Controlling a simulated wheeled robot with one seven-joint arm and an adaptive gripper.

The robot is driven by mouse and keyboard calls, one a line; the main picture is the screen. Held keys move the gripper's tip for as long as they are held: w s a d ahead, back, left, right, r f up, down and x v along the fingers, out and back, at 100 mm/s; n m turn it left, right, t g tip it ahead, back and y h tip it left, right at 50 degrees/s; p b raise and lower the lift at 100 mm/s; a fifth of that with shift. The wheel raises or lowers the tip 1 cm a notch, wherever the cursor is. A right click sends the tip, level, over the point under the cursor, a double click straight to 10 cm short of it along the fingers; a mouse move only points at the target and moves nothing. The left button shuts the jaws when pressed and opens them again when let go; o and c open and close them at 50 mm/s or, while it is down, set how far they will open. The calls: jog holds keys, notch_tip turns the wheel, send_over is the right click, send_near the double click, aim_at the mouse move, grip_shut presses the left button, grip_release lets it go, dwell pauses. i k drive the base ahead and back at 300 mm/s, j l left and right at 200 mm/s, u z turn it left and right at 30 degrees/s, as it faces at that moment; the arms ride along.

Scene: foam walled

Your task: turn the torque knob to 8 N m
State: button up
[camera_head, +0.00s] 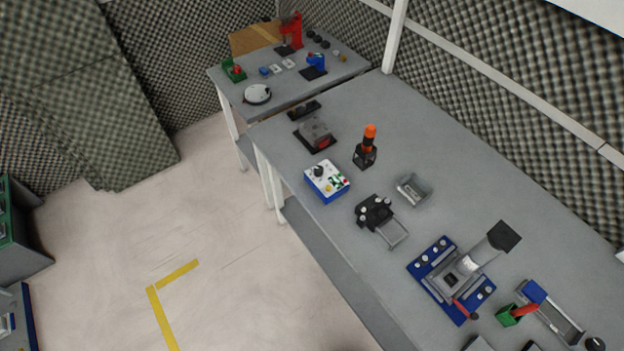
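A blue box with a white top panel (327,179) sits near the front edge of the long grey bench. It carries a black knob (318,171) and small green and red parts; it may be the torque control, but its markings are too small to read. The knob's setting cannot be told. My gripper is not in view.
The long grey bench (440,150) holds an orange-topped black device (366,148), a black fixture (376,214), a grey tray (412,190) and a blue-based press (452,280). A second table (340,78) stands behind. Open floor (220,240) lies to the left, with yellow tape.

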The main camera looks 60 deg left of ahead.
aim_at(318, 170)
jog(key=u, duration=2.25)
jog(key=i+j, duration=0.15)
jog(key=i, duration=0.2)
jog(key=i+j+z, duration=0.1)
jog(key=i, duration=0.3)
